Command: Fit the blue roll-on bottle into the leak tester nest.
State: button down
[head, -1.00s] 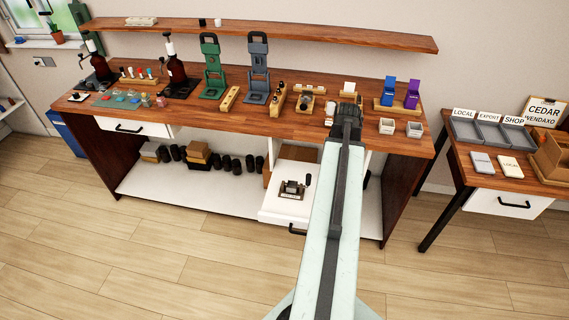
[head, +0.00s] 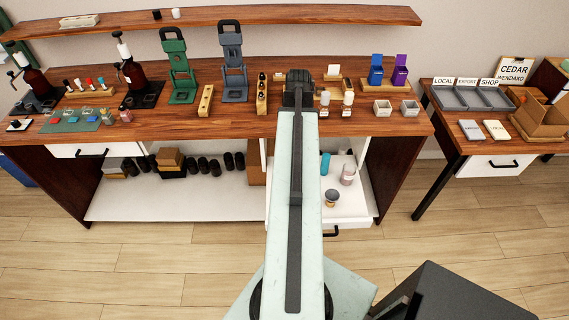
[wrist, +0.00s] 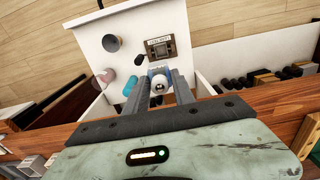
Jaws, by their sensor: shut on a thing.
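In the wrist view my gripper (wrist: 160,80) is shut on the blue roll-on bottle (wrist: 158,72), whose pale round top faces the camera between the fingers. Its lower part is hidden. The leak tester (wrist: 160,47), a brown and dark device with a pale label and a dark handle, is in the white drawer just beyond the fingertips. I cannot tell whether the bottle touches its nest. In the head view my arm hides the gripper, bottle and tester.
The open drawer (head: 350,211) also holds a cyan bottle (head: 325,163), a pink bottle (head: 348,175) and a round-topped object (head: 332,197). The bench top (head: 225,122) above carries stands, racks and bottles. A side table (head: 450,120) with trays stands at the right.

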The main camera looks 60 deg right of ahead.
jog(key=shift+w, duration=0.1)
jog(key=shift+w+a+f, duration=0.1)
jog(key=shift+w, duration=0.05)
notch_tip(320, 180, down, 17)
jog(key=b, duration=1.7)
jog(key=shift+w+d, duration=0.15)
jog(key=shift+d, duration=0.3)
jog(key=shift+f, duration=0.15)
notch_tip(320, 180, down, 4)
jog(key=b, duration=0.4)
jog(key=shift+f+b, duration=0.1)
jog(key=shift+b, duration=0.25)
jog(key=shift+f, duration=0.1)
